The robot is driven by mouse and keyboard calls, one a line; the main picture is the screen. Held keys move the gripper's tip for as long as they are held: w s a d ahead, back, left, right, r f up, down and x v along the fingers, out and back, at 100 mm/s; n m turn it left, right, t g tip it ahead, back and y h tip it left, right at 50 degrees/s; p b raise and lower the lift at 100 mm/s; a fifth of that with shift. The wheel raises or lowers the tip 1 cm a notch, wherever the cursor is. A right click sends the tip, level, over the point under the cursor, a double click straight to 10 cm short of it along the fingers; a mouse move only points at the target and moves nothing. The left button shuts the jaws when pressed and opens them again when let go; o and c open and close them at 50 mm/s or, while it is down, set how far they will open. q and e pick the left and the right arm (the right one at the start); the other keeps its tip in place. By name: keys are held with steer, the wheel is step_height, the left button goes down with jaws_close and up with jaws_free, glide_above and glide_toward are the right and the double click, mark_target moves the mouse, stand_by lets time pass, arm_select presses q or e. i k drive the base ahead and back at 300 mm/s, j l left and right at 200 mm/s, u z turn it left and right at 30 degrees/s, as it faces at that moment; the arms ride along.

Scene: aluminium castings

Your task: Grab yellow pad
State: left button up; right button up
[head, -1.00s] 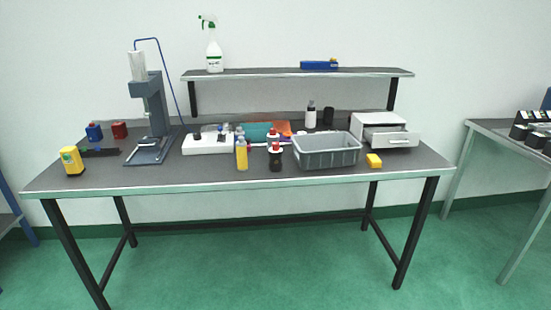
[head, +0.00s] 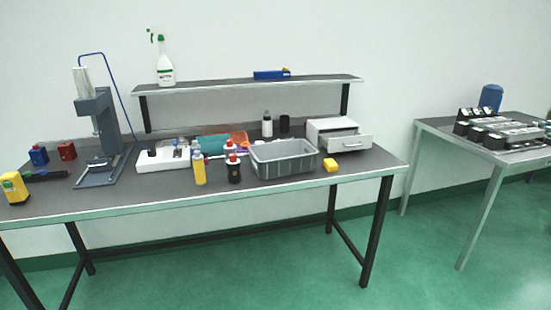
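A small yellow block that looks like the yellow pad (head: 330,165) lies on the dark workbench (head: 300,189) near its front right edge. It is just right of a grey plastic bin (head: 285,167) and in front of a small white drawer unit (head: 338,135) with its drawer pulled out. Neither of my grippers shows in the head view.
Several bottles, including a yellow one (head: 199,168) and a dark one (head: 234,169), stand left of the bin. A bench press (head: 102,140) and a yellow device (head: 14,188) are at the left. A second table (head: 437,132) stands at the right. Green floor in front is clear.

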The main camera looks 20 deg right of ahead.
mark_target(329, 164)
steer(key=i+l+z, duration=0.35)
steer(key=i+l, duration=1)
